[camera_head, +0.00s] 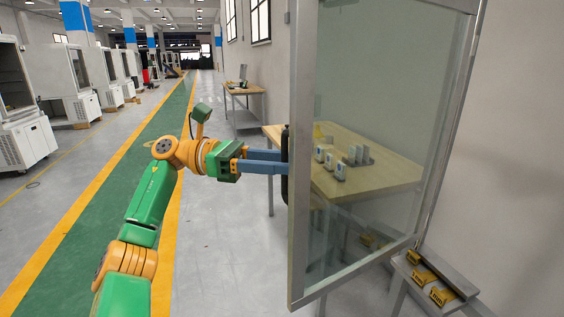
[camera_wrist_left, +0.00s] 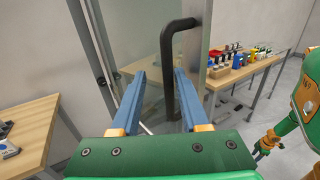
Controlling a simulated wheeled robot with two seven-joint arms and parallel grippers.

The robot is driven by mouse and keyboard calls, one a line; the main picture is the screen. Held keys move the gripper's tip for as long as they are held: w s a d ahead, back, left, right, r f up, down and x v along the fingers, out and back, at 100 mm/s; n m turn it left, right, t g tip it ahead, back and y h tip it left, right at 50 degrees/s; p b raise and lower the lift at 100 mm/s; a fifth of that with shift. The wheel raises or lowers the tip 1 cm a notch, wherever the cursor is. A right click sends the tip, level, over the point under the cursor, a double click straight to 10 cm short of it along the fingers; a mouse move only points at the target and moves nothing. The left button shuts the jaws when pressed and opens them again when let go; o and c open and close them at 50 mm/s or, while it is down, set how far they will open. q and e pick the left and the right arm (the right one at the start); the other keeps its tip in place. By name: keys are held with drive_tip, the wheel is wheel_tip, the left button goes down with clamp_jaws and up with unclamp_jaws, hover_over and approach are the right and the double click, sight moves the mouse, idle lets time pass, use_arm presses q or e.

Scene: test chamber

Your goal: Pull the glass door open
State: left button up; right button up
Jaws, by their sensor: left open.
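The glass door (camera_head: 375,130) has a grey metal frame and fills the right of the head view. It stands at an angle, its handle edge (camera_head: 301,150) toward the middle of the picture. A black bar handle (camera_head: 285,165) is on that edge; it also shows in the left wrist view (camera_wrist_left: 168,75). My left gripper (camera_head: 286,161) is open at the handle. In the left wrist view its blue fingers (camera_wrist_left: 160,72) lie on either side of the bar, which is nearer the right finger. Contact cannot be told.
A wooden table (camera_head: 400,172) with small devices shows through the glass. A low bench (camera_head: 405,268) with yellow items stands at lower right. Another table (camera_head: 243,90) stands farther back. White machines (camera_head: 22,140) line the left. The green floor lane (camera_head: 80,215) is clear.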

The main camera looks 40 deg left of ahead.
use_arm(q)
drive_tip(key=p+v, duration=0.2)
drive_tip(key=v, duration=0.5)
idle(0.3)
